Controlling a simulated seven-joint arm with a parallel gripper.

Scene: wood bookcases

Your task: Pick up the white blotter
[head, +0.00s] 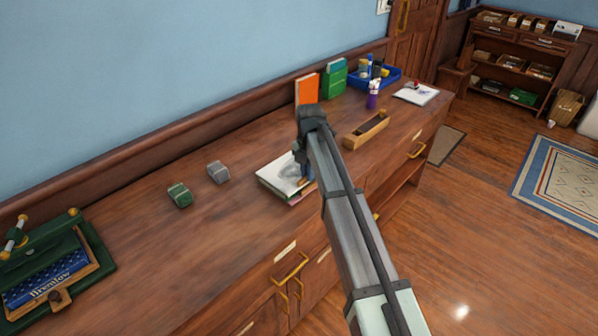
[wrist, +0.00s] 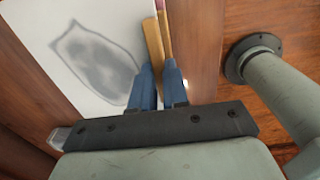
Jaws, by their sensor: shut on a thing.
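A flat white piece, which looks like the white blotter (head: 274,174), lies on the wooden cabinet top near its front edge. It has a grey patch on its face and coloured edges below it. In the wrist view the white face (wrist: 40,40) fills the upper left. My gripper (head: 305,176) points down at its right side. Its blue fingers (wrist: 159,78) are shut on a narrow tan strip (wrist: 153,40) along the white face's right edge. A thin reddish strip runs beside it. I cannot tell whether the tan strip belongs to the blotter. My arm hides part of that side.
A grey block (head: 218,172) and a green block (head: 180,195) lie to the left. A wooden tray (head: 366,131), orange book (head: 307,90), green holder (head: 334,82), purple bottle (head: 373,95) and blue bin (head: 392,77) stand behind. A green stand (head: 100,245) is at the far left.

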